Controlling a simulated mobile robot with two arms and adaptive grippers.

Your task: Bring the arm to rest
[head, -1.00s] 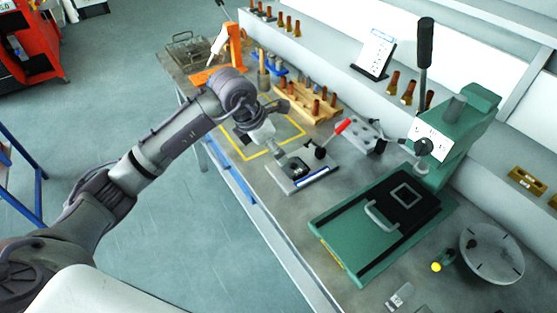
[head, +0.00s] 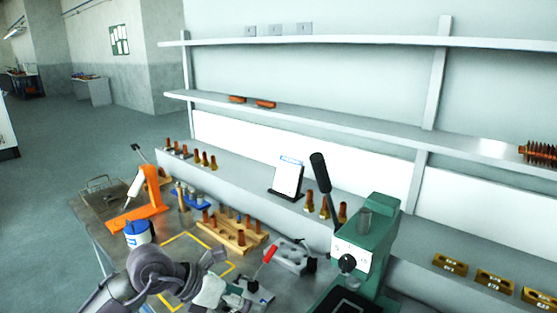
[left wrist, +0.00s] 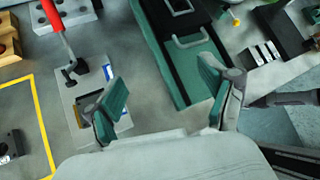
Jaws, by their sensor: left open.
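My left arm comes in at the bottom of the head view. Its gripper (head: 217,288) hangs over the workbench (head: 100,210), beside the red-handled clamp (head: 262,270), partly cut off by the lower edge. In the left wrist view the two green-padded fingers of the left gripper (left wrist: 165,103) are spread wide with nothing between them. Below the left finger is the clamp's grey plate (left wrist: 92,95). The green press base (left wrist: 165,60) lies beyond the gap. My right gripper is in neither view.
The green press (head: 372,245) with its black lever stands at the right. A wooden rack (head: 235,238) of brown-topped pegs, an orange stand (head: 150,200) and a blue-and-white can (head: 138,233) are on the bench. Shelves (head: 330,120) rise behind it. Floor (head: 60,150) is free at the left.

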